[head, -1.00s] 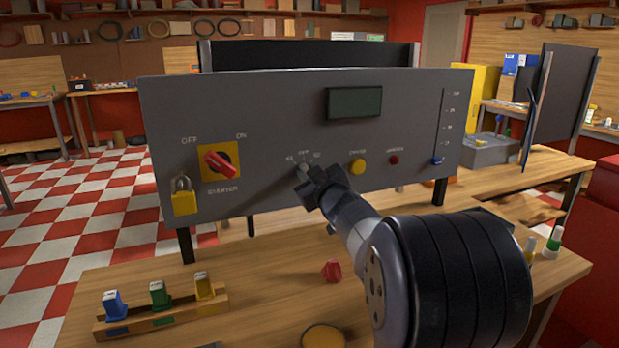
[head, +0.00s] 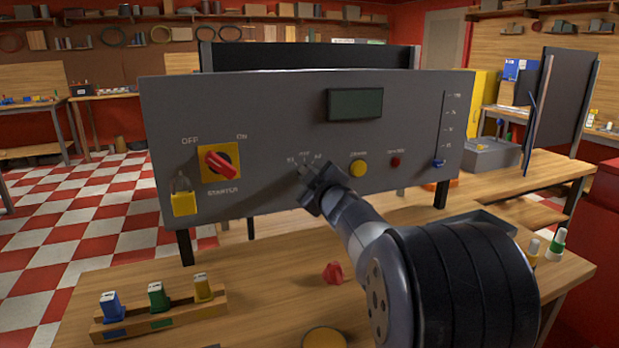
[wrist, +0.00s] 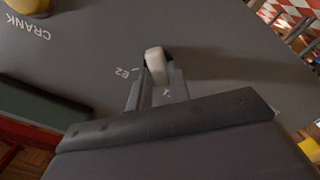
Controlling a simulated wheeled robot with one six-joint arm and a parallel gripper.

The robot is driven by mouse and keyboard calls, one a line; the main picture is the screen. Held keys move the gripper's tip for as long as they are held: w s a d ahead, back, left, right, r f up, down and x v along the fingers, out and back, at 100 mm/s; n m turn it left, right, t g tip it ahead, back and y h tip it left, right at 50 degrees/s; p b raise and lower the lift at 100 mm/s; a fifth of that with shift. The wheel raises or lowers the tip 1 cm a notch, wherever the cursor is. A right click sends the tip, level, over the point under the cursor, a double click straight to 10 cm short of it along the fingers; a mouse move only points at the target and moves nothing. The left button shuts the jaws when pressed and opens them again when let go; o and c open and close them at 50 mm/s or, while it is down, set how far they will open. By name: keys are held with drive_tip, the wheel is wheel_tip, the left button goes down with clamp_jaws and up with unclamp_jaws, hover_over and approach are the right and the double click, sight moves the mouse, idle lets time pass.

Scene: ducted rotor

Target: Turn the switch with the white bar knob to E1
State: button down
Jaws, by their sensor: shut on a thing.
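A grey upright panel (head: 270,120) carries a small rotary switch with E1, OFF and E2 marks above it. In the wrist view its white bar knob (wrist: 155,62) sits between the two fingers of my gripper (wrist: 158,88). My gripper is shut on the knob. The E2 mark (wrist: 127,72) shows just left of the fingers there. In the head view my gripper (head: 307,172) reaches the panel from the lower right and covers most of the knob. I cannot tell exactly which mark the knob points to.
Right of the switch are a yellow button (head: 358,168), a small red button (head: 396,162) and a slider (head: 439,162). Left are the red starter switch (head: 220,162) and a yellow padlock (head: 185,203). A red knob (head: 333,272) and a block rack (head: 160,318) lie on the bench.

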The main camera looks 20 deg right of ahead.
drive_tip(key=c, duration=1.3)
unclamp_jaws()
drive_tip(key=s+p, duration=0.1)
drive_tip(key=s, duration=1)
drive_tip(key=shift+w, duration=0.15)
drive_tip(key=w+b, duration=0.1)
drive_tip(key=w, duration=0.9)
drive_tip(key=shift+w, duration=0.35)
